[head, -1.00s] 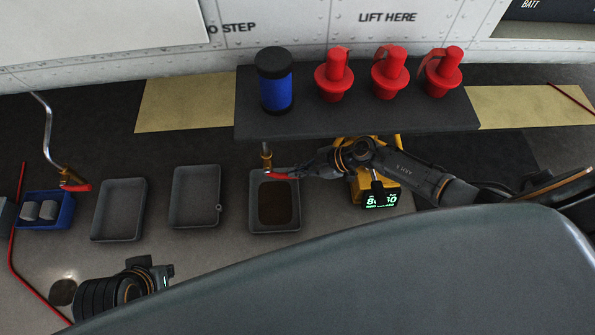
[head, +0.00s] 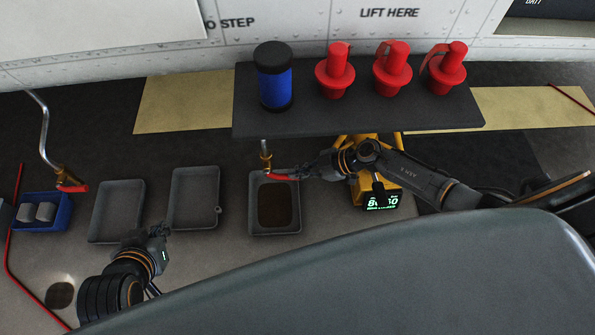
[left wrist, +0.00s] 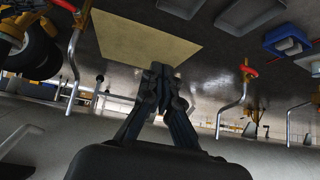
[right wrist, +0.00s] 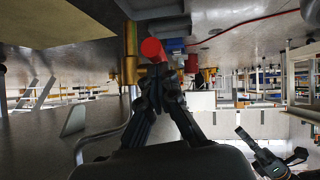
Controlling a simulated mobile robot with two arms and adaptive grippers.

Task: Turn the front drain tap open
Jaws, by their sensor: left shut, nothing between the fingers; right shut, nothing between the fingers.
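A brass tap (head: 265,160) with a red lever (head: 284,177) stands over a grey tray (head: 273,231) holding dark liquid. The lever points right. A second tap (head: 66,176) with a red lever (head: 75,188) hangs on a bent pipe at the far left. I cannot tell which one is called front. My right gripper (head: 304,171) is shut and empty, right beside the first lever's end; contact is unclear. In the right wrist view the red lever end (right wrist: 153,50) is just beyond the fingertips (right wrist: 163,76). My left gripper (head: 165,231) is shut and empty, near the middle tray.
Two empty grey trays (head: 117,237) (head: 195,226) and a blue bin (head: 42,226) with grey cylinders lie at left. A dark bench (head: 350,117) carries a blue canister (head: 274,88) and red plugs (head: 336,78). A yellow device with a display (head: 382,202) stands below my right arm.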

